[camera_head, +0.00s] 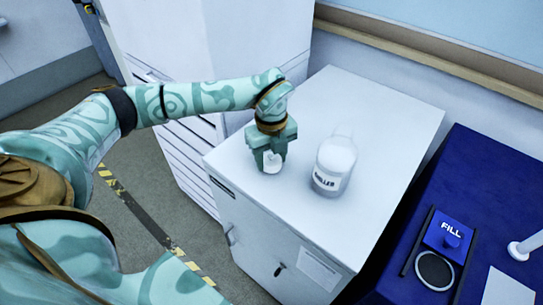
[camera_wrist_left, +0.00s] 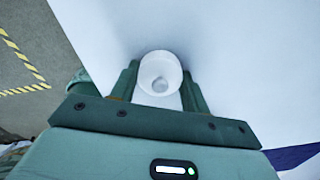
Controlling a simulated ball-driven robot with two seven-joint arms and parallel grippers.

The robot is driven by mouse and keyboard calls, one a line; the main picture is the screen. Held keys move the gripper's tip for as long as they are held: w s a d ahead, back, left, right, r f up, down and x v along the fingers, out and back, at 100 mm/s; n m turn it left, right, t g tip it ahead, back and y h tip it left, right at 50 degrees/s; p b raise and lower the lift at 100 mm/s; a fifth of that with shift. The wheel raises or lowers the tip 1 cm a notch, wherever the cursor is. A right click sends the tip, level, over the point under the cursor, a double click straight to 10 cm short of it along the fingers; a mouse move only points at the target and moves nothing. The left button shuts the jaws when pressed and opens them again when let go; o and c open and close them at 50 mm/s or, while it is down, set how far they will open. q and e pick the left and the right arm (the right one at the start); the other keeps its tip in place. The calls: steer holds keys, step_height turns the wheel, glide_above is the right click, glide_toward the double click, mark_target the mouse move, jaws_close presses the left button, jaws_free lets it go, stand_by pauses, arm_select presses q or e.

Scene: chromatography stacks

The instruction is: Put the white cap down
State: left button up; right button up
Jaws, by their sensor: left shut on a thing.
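The white cap (camera_head: 272,165) shows between the fingers of my left gripper (camera_head: 269,157) in the head view. It also shows in the left wrist view as a round white cup shape (camera_wrist_left: 160,73), with a finger on each side of it. My left gripper (camera_wrist_left: 160,88) is shut on the cap. The cap is low over the white cabinet top (camera_head: 362,110); I cannot tell whether it touches the surface. My right gripper is not in view.
A white labelled bottle (camera_head: 334,165) stands on the cabinet top, right of my left gripper. A dark blue unit with a FILL panel (camera_head: 447,236) is at the right. The cabinet top is clear behind and in front of the bottle.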

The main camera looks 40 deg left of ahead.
mark_target(272, 155)
arm_select(q)
steer(key=o, duration=0.9)
steer(key=shift+f, duration=0.15)
steer(key=shift+o, duration=0.2)
step_height(272, 155, up, 12)
steer(key=p, duration=0.3)
steer(key=shift+r, duration=0.2)
